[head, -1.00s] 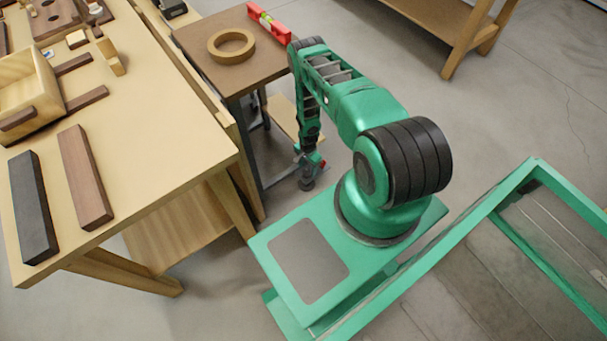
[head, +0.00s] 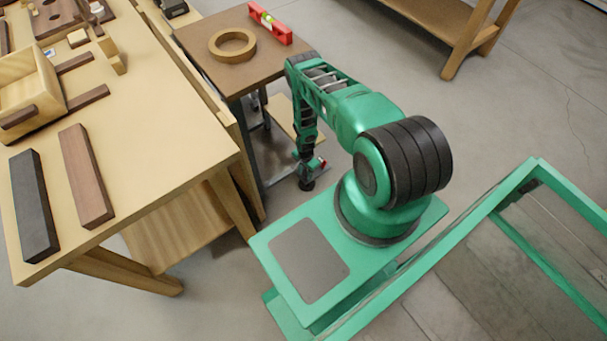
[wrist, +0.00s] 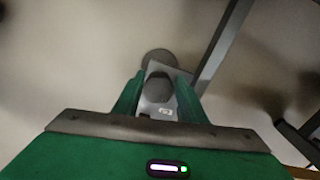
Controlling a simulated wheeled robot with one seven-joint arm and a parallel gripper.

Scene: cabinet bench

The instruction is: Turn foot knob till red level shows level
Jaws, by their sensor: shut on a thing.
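The red level (head: 270,24) lies on top of the small brown table (head: 205,50), near its far right corner. Its yellow-green vial shows, but the bubble is too small to read. In the wrist view, my gripper (wrist: 158,92) has its two green fingers on either side of the dark round foot knob (wrist: 158,84), shut on it. A round grey foot pad (wrist: 159,62) shows just beyond the knob. In the head view, my gripper (head: 308,166) is low beside the table's near right leg, and the knob is hard to make out there.
A tape-like brown ring (head: 232,45) lies on the small table. A large wooden bench (head: 150,130) stands to the left, with dark and brown bars on it. Table legs (wrist: 222,45) are close to my gripper. Open floor lies to the right.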

